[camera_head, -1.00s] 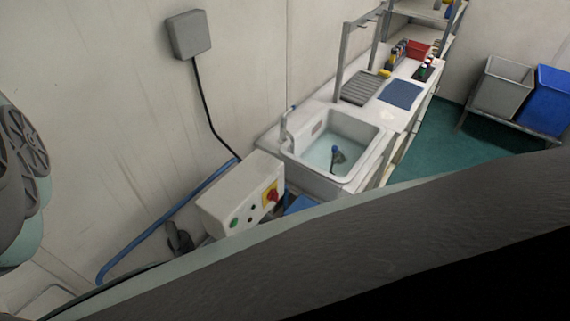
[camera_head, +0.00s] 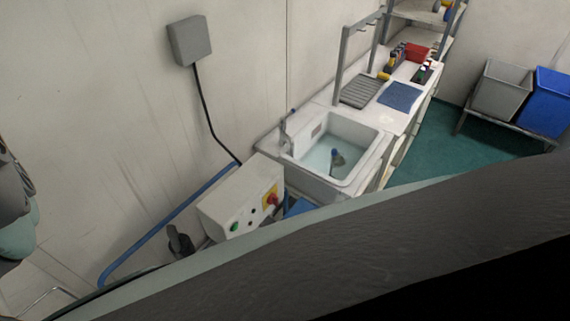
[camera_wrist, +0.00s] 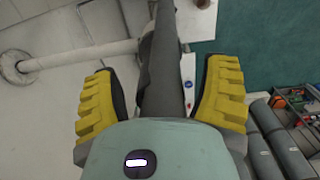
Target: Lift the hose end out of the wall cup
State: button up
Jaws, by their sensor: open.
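In the wrist view my gripper (camera_wrist: 160,98) is open, with its two yellow ridged fingers apart. A long dark grey tube-like part (camera_wrist: 165,60) runs between the fingers from the top of the picture; it looks like the hose end, but I cannot be sure. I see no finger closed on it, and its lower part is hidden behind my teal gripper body. I cannot clearly make out the wall cup. In the head view my gripper cannot be made out; my own arm fills the lower right.
The wrist view shows a white pipe (camera_wrist: 85,56) with a round wall flange at left and grey cylinders (camera_wrist: 275,150) at right. The head view shows a control box (camera_head: 240,198), blue pipe (camera_head: 165,222), sink (camera_head: 338,150) and blue bin (camera_head: 550,100).

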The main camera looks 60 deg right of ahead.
grip_shut()
dwell(0.5)
jog(key=shift+r, duration=0.1)
jog(key=shift+w+d+r, duration=0.1)
jog(key=shift+r, duration=1)
jog(key=shift+w+r+b, duration=0.15)
jog(key=shift+r+b, duration=0.25)
jog(key=shift+r, duration=1.05)
jog(key=r+p, duration=0.2)
jog(key=r, duration=0.1)
jog(key=r+p, duration=0.1)
jog(key=shift+s+r+p, duration=0.25)
jog(key=shift+r+p, duration=0.05)
jog(key=shift+r, duration=0.05)
